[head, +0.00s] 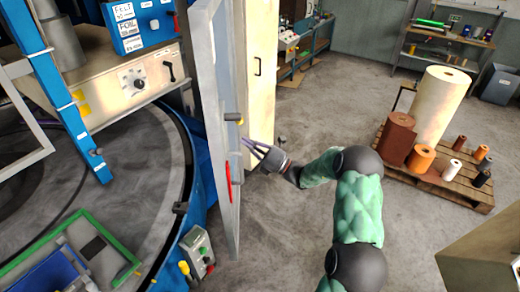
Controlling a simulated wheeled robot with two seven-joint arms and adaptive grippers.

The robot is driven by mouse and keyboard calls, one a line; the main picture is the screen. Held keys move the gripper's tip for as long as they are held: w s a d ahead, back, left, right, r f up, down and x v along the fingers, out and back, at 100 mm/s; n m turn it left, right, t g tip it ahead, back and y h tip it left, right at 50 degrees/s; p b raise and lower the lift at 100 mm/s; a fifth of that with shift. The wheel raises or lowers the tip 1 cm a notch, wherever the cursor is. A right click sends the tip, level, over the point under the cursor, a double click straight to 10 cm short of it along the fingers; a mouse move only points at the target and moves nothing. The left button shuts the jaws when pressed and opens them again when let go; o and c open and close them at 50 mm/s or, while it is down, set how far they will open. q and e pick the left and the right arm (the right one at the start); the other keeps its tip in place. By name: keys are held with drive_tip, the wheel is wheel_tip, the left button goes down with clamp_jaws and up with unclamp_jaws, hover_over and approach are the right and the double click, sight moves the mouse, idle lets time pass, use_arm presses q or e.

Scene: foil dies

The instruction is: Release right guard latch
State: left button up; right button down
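A tall grey guard panel (210,110) stands edge-on in the middle of the head view, beside the blue machine. A small dark latch piece with a yellow end (234,118) sticks out from its right side. A red handle (228,182) is on the panel lower down. My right gripper (249,147) is just right of the panel, a little below the yellow-ended piece. Its thin fingers are spread apart with nothing seen between them. Whether a fingertip touches the panel I cannot tell. My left gripper is out of view.
The blue machine's round bed (150,170) fills the left. A control box with buttons (197,252) stands below the panel. A cream cabinet (261,60) stands behind it. A pallet of rolls (440,180) is at the right. The floor between is clear.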

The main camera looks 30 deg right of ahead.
drive_tip(key=shift+w+d+r, duration=0.15)
drive_tip(key=shift+w+r, duration=0.6)
drive_tip(key=shift+w+d+r, duration=0.15)
drive_tip(key=shift+w+r, duration=0.55)
drive_tip(key=n+y+b, duration=0.1)
drive_tip(key=n, duration=0.1)
drive_tip(key=w+d+n+g+y+b, duration=0.1)
drive_tip(key=n, duration=0.1)
drive_tip(key=w+r+n+y+b, duration=0.1)
drive_tip(key=shift+w+d+r+n+y, duration=0.1)
drive_tip(key=shift+w+d+n+y, duration=0.05)
drive_tip(key=shift+d+n+y, duration=0.2)
drive_tip(key=shift+a, duration=0.15)
